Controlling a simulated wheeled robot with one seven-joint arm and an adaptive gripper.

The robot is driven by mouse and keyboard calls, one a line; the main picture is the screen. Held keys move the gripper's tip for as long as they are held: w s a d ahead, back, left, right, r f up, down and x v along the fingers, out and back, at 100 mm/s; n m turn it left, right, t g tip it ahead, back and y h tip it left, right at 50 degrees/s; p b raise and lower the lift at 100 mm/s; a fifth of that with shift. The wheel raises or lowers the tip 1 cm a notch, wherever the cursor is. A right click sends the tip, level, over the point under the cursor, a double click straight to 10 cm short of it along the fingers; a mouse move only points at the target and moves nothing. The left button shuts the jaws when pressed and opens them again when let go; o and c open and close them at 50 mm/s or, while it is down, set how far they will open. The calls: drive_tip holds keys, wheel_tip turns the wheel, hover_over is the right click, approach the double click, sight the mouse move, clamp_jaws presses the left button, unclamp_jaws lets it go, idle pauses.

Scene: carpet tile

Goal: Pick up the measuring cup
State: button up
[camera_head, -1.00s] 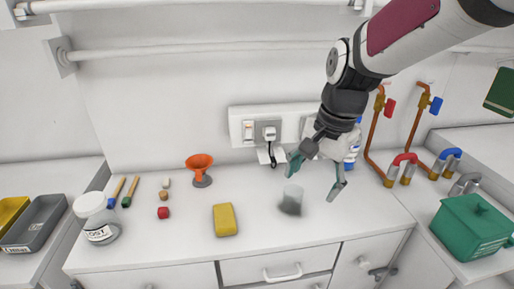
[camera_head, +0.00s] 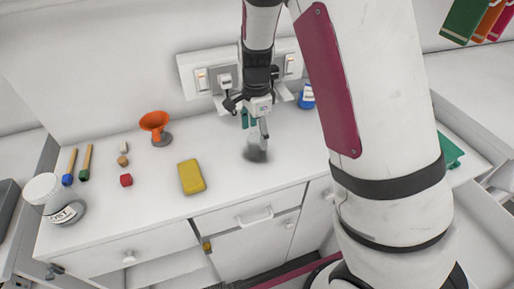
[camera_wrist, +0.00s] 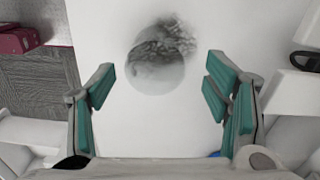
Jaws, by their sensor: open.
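The measuring cup (camera_head: 256,150) looks like a clear, greyish cup standing on the white counter, right of the yellow sponge. In the wrist view the measuring cup (camera_wrist: 160,55) shows from above as a round, see-through shape with dark speckled patches, ahead of the fingertips and roughly centred between them. My gripper (camera_head: 255,122) is above and just behind the cup, pointing down. In the wrist view my gripper (camera_wrist: 160,80) has its teal-padded fingers wide apart with nothing between the pads. In the head view a finger overlaps the cup's upper part, and I cannot tell whether they touch.
A blue-and-white bottle (camera_head: 307,97) is behind right. Wall sockets (camera_head: 222,80) are close behind my gripper.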

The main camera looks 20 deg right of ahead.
sight(257, 149)
drive_tip(key=f, duration=0.4)
drive_tip(key=f+p, duration=0.1)
drive_tip(key=f, duration=0.1)
drive_tip(key=shift+s+d, duration=0.1)
drive_tip(key=shift+s, duration=0.2)
drive_tip(key=shift+f, duration=0.45)
drive_tip(key=c, duration=1)
